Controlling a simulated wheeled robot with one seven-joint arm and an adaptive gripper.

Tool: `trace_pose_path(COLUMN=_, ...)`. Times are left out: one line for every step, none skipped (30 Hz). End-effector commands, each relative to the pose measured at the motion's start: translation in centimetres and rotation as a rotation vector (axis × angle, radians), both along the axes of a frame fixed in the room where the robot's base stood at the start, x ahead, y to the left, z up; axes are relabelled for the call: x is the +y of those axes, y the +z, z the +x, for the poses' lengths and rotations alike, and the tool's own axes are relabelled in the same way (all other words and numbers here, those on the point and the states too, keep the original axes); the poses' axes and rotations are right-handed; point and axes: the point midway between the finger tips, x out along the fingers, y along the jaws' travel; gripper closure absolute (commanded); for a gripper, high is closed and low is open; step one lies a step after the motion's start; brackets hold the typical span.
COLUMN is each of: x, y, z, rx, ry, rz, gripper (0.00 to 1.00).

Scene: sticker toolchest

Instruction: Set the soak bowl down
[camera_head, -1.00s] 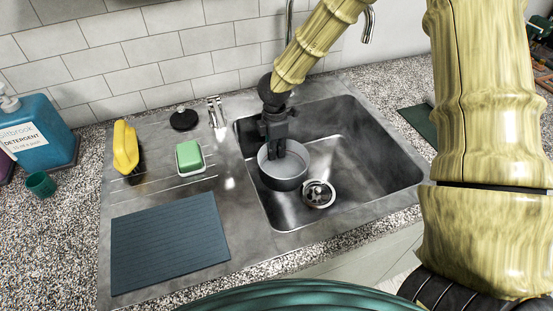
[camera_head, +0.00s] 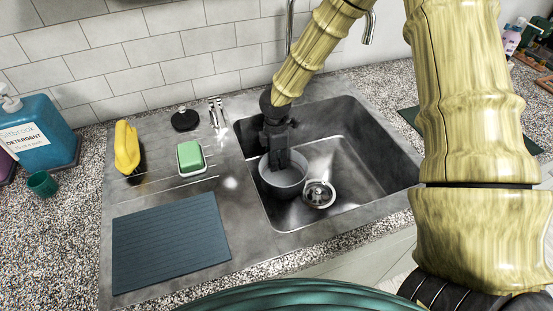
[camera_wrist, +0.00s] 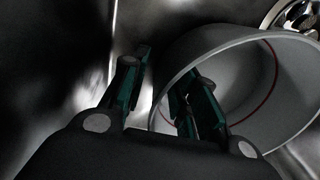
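The soak bowl (camera_head: 284,190), round and grey, is in the left part of the steel sink, beside the drain, and looks to stand on the sink floor. My gripper (camera_head: 278,163) points down at the bowl's back left rim. In the wrist view the bowl (camera_wrist: 296,85) shows a pale inside with a thin red line. My gripper (camera_wrist: 163,68) straddles its wall there, one finger outside and one inside. The fingers are spread, with a gap to the wall. The bowl's underside is hidden.
The sink (camera_head: 370,175) has free floor to the right of the drain (camera_head: 319,194). On the left stand a green sponge (camera_head: 190,155), a yellow item (camera_head: 127,148), a dark mat (camera_head: 170,242) and a detergent bottle (camera_head: 38,135). A faucet (camera_head: 369,25) hangs behind.

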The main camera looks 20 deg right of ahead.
Motion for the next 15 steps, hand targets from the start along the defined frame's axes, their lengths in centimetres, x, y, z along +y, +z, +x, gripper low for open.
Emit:
trace_pose_path(x=0.0, y=0.0, z=0.0, rx=0.000, ry=0.000, rz=0.000, gripper=0.71)
trace_pose_path(x=0.0, y=0.0, z=0.0, rx=0.000, ry=0.000, rz=0.000, gripper=0.71)
trace_pose_path(x=0.0, y=0.0, z=0.0, rx=0.000, ry=0.000, rz=0.000, gripper=0.71)
trace_pose_path(x=0.0, y=0.1, z=0.0, rx=0.000, ry=0.000, rz=0.000, gripper=0.71)
trace_pose_path(x=0.0, y=0.1, z=0.0, rx=0.000, ry=0.000, rz=0.000, gripper=0.71)
trace_pose_path(x=0.0, y=0.2, z=0.0, rx=0.000, ry=0.000, rz=0.000, gripper=0.71)
trace_pose_path(x=0.0, y=0.3, z=0.0, rx=-0.001, ry=0.000, rz=0.000, gripper=0.71)
trace_pose_path(x=0.0, y=0.5, z=0.0, rx=-0.001, ry=0.000, rz=0.000, gripper=0.71)
trace_pose_path(x=0.0, y=0.8, z=0.1, rx=-0.001, ry=0.000, rz=0.000, gripper=0.71)
trace_pose_path(x=0.0, y=1.0, z=0.1, rx=-0.001, ry=0.000, rz=0.000, gripper=0.71)
trace_pose_path(x=0.0, y=1.4, z=0.1, rx=-0.001, ry=0.001, rz=0.000, gripper=0.71)
trace_pose_path(x=0.0, y=1.9, z=0.1, rx=-0.003, ry=0.001, rz=0.001, gripper=0.71)
trace_pose_path(x=0.0, y=2.3, z=0.2, rx=-0.003, ry=0.001, rz=0.001, gripper=0.71)
trace_pose_path(x=0.0, y=2.7, z=0.1, rx=-0.002, ry=0.001, rz=0.001, gripper=0.71)
trace_pose_path(x=0.0, y=3.4, z=0.2, rx=-0.003, ry=0.000, rz=0.001, gripper=0.71)
